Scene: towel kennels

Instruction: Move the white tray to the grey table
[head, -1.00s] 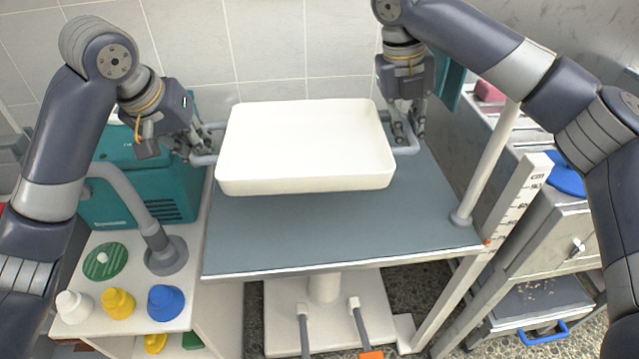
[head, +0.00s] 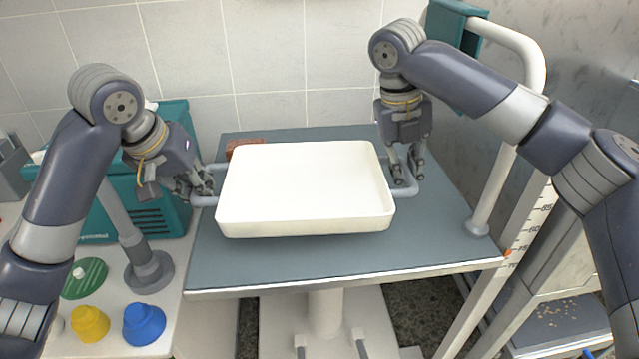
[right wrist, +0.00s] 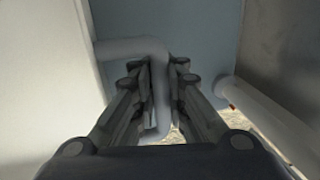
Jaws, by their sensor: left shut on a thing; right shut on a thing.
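The white tray (head: 305,190) is empty and level, held between my two grippers by its side handles. It hangs over the grey table (head: 300,262); whether it touches the top is hard to tell. My left gripper (head: 203,190) is shut on the tray's left handle. My right gripper (head: 405,178) is shut on the right handle. The right wrist view shows the fingers (right wrist: 160,95) around the grey handle bar (right wrist: 135,48), with the tray's side (right wrist: 45,90) at the left.
A reddish-brown object (head: 244,146) lies behind the tray on the grey table. A pole (head: 490,190) rises at its right edge. A teal box (head: 150,200), grey lamp stand (head: 148,270), and yellow (head: 90,324) and blue (head: 144,323) pieces stand on the left. The table's front strip is clear.

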